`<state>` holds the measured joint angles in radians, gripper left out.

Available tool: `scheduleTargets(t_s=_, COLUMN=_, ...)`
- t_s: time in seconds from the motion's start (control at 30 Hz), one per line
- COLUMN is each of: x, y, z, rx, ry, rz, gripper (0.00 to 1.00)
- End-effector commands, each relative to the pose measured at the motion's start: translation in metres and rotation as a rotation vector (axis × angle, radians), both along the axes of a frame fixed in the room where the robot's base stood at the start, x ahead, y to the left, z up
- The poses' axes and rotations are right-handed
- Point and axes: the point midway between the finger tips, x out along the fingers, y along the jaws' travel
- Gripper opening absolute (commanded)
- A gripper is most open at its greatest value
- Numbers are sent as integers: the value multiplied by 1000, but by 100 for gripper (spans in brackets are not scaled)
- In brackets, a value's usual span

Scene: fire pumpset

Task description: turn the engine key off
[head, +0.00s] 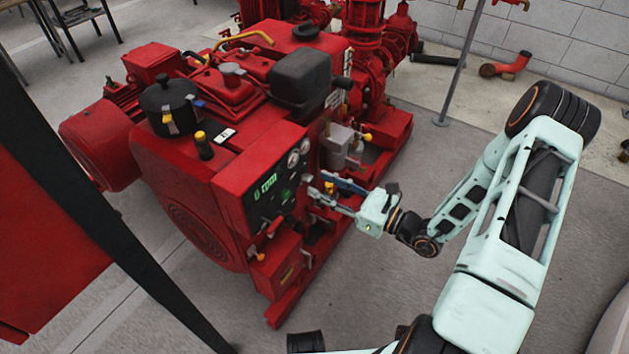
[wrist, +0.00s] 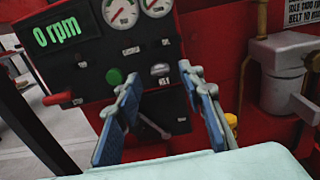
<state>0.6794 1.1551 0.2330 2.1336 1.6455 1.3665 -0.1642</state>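The engine's dark control panel (head: 268,192) is on the near face of the red pump engine. It also shows in the wrist view (wrist: 90,77), with a green display reading 0 rpm. A small silver piece (wrist: 160,69), which looks like the engine key, sits on the panel right of a green button (wrist: 114,76). My gripper (head: 318,183) is in front of the panel's right side. In the wrist view my gripper (wrist: 157,73) is open, with its blue-grey fingers apart on either side of the silver piece. I see nothing held. Contact cannot be told.
Two round gauges (wrist: 138,8) are above the silver piece. A red lever (wrist: 57,98) is at the panel's left, and a grey lever (wrist: 153,125) shows between the fingers. A metal canister (wrist: 283,70) stands to the right. Grey floor (head: 390,310) is open in front of the engine.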

Motion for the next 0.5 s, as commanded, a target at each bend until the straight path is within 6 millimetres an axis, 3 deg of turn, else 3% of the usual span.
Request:
scheduleTargets(t_s=0.23, x=-31, y=-45, z=0, rx=-2, ry=2, rz=-4, gripper=36)
scheduleTargets(t_s=0.5, x=-49, y=-68, z=0, rx=-1, ry=0, rz=-1, gripper=36)
